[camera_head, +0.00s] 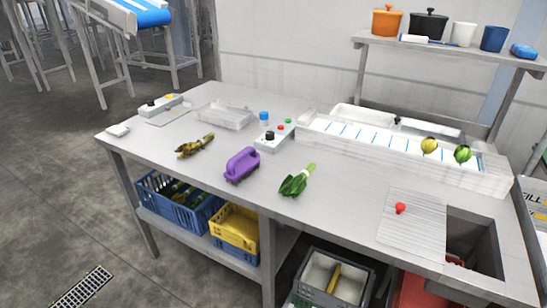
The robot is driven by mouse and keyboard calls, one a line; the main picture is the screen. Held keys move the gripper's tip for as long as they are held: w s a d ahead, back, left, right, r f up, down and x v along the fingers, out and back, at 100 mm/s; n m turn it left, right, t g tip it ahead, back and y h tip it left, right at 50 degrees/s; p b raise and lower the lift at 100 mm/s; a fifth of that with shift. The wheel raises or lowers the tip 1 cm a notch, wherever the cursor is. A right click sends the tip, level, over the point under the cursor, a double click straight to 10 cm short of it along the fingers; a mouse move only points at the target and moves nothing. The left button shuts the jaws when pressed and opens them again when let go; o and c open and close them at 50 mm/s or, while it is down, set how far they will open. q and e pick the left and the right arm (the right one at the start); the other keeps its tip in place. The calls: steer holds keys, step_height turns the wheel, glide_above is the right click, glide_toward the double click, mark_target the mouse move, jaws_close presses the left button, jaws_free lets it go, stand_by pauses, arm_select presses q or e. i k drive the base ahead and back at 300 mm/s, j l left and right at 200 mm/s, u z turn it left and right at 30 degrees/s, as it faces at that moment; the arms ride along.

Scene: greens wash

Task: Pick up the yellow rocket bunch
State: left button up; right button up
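A yellowish-brown leafy bunch (195,146), which looks like the yellow rocket bunch, lies on the left part of the steel table (225,185). It rests flat, with clear tabletop around it. A green leafy bunch (296,182) with a pale stem end lies further right, near the table's front edge. Neither of my grippers shows in the head view.
Behind are a clear tray (224,116), a button box (272,137) and a long white trough (350,146). A sink opening (474,240) is at the right. Crates sit below.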

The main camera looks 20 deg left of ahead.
mark_target(187, 149)
steer(key=i+j, duration=0.15)
steer(key=j, duration=0.3)
steer(key=i+j, duration=0.1)
steer(key=j, duration=0.3)
steer(key=i+j, duration=0.15)
steer(key=j, duration=0.3)
